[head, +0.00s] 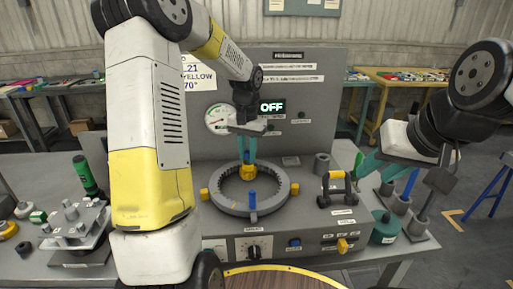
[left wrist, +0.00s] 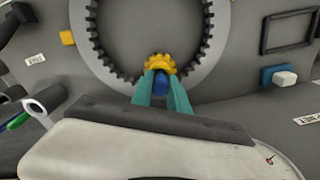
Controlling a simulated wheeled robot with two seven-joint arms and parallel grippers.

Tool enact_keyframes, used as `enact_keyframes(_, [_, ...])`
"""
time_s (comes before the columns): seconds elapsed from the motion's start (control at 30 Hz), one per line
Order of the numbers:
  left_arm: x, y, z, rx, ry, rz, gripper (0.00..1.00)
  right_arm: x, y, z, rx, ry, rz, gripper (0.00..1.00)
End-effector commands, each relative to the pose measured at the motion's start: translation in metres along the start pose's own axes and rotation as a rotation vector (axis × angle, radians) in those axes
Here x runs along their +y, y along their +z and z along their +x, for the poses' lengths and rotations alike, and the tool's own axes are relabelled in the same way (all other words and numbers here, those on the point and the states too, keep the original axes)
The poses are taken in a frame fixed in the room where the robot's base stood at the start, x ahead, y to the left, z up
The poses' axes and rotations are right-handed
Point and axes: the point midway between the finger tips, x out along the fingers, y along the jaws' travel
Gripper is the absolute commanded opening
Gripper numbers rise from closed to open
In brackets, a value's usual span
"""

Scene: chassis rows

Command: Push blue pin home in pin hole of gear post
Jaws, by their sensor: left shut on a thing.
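My left gripper (head: 247,155) points down at the rear inner side of the toothed ring (head: 222,205). Its teal fingers are shut on a blue pin (left wrist: 160,86), seen between them in the left wrist view. The pin is at a small yellow gear (head: 247,173), which also shows in the left wrist view (left wrist: 158,64). The gear sits inside the ring against its teeth. The gear post and its pin hole are hidden, and how deep the pin sits cannot be told. My right gripper (head: 368,163) is off to the right, its fingers partly hidden.
Another upright blue piece (head: 252,200) stands at the ring's front. Yellow blocks flank the ring. A yellow-and-black handle (head: 338,184) and a grey cylinder (head: 322,163) stand to the right. A panel with an OFF display (head: 271,106) rises behind. A metal fixture (head: 75,225) stands left.

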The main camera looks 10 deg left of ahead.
Motion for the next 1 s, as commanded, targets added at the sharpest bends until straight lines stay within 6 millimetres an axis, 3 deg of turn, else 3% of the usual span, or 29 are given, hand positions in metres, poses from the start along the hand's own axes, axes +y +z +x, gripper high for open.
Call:
enact_keyframes(0.17, [0.0,0.0,0.006,0.0,0.0,0.001,0.0,0.0,0.0,0.0,0.0,0.0,0.0,0.36])
enact_keyframes(0.2, [0.0,0.0,0.005,0.0,0.0,0.001,0.26,0.0,0.0,0.0,0.0,0.0,0.0,0.36])
enact_keyframes(0.3, [0.0,0.0,0.005,0.0,0.0,0.0,0.46,0.0,0.0,0.0,0.0,0.0,0.0,0.36])
enact_keyframes(0.67, [0.0,0.0,0.003,0.001,0.0,0.0,0.46,0.0,0.0,0.0,0.0,0.0,0.0,0.36])
enact_keyframes(1.0, [0.0,-0.001,-0.047,0.004,0.0,-0.001,0.46,0.0,0.0,0.0,0.0,0.0,0.0,0.36])
